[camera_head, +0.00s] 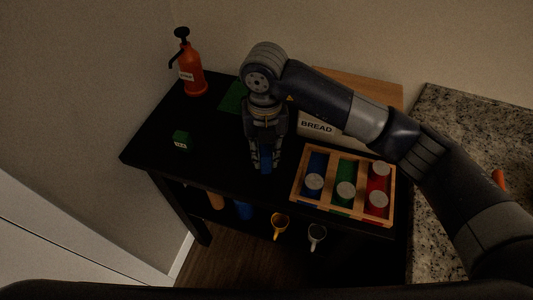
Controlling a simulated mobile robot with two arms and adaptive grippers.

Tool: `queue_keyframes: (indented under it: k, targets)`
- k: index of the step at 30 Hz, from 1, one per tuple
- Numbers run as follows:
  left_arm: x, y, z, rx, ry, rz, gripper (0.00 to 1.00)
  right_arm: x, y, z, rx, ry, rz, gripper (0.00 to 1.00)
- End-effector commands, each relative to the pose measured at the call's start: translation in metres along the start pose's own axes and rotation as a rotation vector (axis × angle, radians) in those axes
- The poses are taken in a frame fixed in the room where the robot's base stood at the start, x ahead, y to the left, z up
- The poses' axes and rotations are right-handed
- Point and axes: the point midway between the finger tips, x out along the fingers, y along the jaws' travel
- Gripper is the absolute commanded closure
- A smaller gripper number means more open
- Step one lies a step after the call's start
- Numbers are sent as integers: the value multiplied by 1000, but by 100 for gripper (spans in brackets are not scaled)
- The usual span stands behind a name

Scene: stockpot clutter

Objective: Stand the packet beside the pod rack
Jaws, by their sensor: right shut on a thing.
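The pod rack (298,187) is a wooden frame with blue, green and red lanes and pale round-topped pods in them. It sits at the right front of the black table. My right gripper (266,166) points down over the middle of the table, left of the rack and apart from it. It is shut on a small blue thing that looks like the packet (267,153), mostly hidden by the fingers. I cannot tell whether its bottom touches the table. My left gripper is not in view.
A small green box (181,141) stands at the table's left. An orange pump bottle (191,70) is at the back left, near a green flat patch (233,98). A bread box (318,127) is behind the rack. Mugs (280,224) sit below. The front left tabletop is clear.

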Motion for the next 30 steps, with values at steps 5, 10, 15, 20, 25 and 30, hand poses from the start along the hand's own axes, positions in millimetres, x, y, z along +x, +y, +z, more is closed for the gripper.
queue_keyframes:
  k: [5, 10, 15, 20, 25, 30]
  targets:
    - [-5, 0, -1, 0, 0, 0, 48, 5, -3, 6, 0, 1, 0, 95]
    - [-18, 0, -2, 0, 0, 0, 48, 26, -4, 5, 1, 5, -1, 95]
    - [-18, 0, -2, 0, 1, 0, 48, 37, -3, 6, 1, -1, 0, 95]
    - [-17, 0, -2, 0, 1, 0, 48, 37, -3, 6, 0, 0, 0, 95]
    - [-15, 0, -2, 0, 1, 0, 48, 39, -3, 6, 0, 0, 0, 65]
    - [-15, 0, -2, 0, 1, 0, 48, 39, -3, 6, 0, 0, 0, 59]
